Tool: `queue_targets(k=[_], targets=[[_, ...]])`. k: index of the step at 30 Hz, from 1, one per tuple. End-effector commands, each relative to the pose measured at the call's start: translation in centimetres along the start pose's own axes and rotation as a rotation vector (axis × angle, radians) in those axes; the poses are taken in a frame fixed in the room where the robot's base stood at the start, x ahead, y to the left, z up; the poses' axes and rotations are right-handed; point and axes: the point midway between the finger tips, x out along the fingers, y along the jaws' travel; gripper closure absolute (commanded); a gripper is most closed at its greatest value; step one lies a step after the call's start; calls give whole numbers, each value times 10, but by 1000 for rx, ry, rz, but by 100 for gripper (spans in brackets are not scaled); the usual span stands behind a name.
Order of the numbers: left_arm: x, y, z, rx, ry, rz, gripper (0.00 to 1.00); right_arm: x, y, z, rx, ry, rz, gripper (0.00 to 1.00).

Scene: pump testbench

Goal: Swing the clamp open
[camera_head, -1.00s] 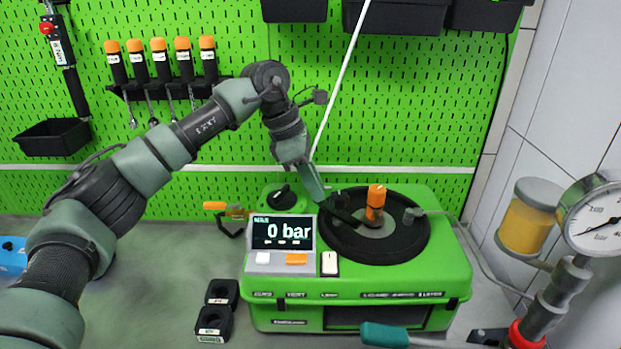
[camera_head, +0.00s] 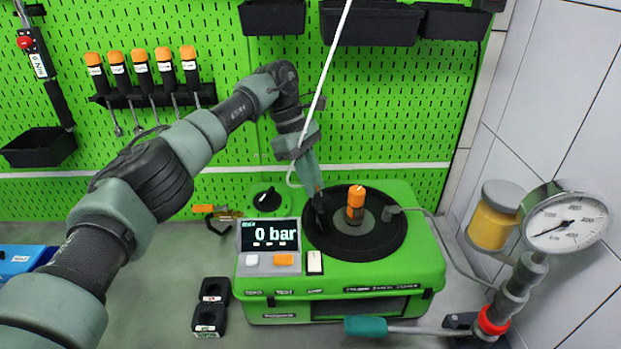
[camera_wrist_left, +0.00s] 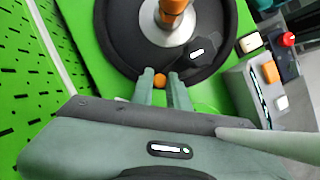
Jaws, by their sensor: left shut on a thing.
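The green pump testbench (camera_head: 335,271) carries a round black plate (camera_head: 385,240) with an orange-topped cylinder (camera_head: 356,199) upright at its centre. The clamp (camera_wrist_left: 205,57) looks like a dark piece with a white mark, low over the plate in the wrist view. My left gripper (camera_head: 319,200) points down at the plate's back-left rim, left of the cylinder. In the wrist view, its fingers (camera_wrist_left: 163,80) are closed around a small orange knob (camera_wrist_left: 159,78), which appears to be the clamp's handle. In the head view, the fingers and wrist largely hide the clamp. My right gripper is not in view.
A display (camera_head: 268,238) reading 0 bar and switches sit at the testbench's front left. A pressure gauge (camera_head: 567,221) and yellow-filled jar (camera_head: 492,222) stand at right. A teal-handled tool (camera_head: 372,326) lies in front. A white cable (camera_head: 322,90) hangs beside my wrist.

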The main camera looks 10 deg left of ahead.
Motion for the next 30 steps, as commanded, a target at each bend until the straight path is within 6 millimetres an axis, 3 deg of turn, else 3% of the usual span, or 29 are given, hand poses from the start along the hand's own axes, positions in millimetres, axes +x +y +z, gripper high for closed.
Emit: queue_targets(k=[12,13,15,30], targets=[[-2,1,0,7,2,2,100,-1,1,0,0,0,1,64],[-2,1,0,7,2,2,79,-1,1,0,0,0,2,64],[-2,1,0,7,2,2,62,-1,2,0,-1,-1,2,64],[0,0,0,5,1,-1,62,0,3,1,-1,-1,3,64]])
